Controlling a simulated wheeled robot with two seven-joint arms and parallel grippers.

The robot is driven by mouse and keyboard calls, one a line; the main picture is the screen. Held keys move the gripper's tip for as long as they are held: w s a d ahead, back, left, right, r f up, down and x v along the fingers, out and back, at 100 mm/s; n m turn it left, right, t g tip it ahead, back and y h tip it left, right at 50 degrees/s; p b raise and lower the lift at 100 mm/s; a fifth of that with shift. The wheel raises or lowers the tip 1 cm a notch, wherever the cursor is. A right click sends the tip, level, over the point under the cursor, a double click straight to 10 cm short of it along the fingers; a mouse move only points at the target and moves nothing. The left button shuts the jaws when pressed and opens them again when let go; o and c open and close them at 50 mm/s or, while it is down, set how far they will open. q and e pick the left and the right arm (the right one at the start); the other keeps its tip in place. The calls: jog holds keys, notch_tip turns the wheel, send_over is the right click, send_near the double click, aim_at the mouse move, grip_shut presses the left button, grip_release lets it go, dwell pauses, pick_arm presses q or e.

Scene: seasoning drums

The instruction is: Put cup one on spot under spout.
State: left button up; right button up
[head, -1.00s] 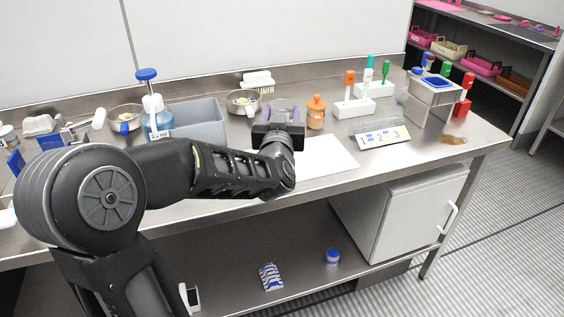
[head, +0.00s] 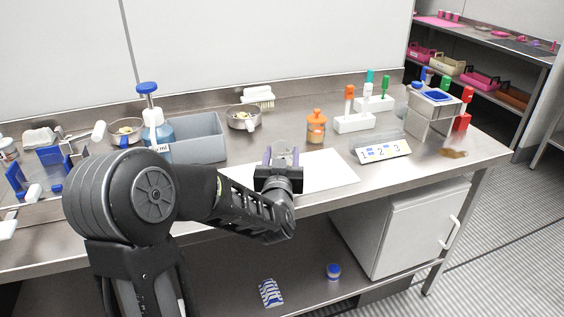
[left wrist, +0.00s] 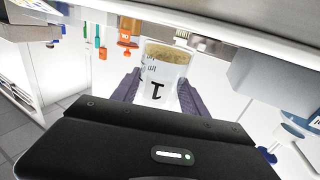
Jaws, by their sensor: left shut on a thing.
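Cup one (left wrist: 165,72) is a clear cup marked with a black 1, with brownish grains showing at one end in the left wrist view. My left gripper (head: 282,160) is shut on it, one dark purple finger on each side. In the head view the clear cup (head: 283,159) shows faintly between the fingers, over the white sheet (head: 335,172). My right gripper is not in view.
An orange bottle (head: 316,129) and white blocks with coloured-top tools (head: 354,123) stand behind the sheet. A grey bin (head: 197,138) and a blue pump bottle (head: 157,130) are left. Brown grains (head: 454,153) lie at right.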

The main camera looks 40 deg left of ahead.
pick_arm(q)
notch_tip(320, 180, down, 2)
jog(key=shift+f, duration=0.15)
jog(key=o, duration=1.5)
jog(key=shift+c, duration=0.2)
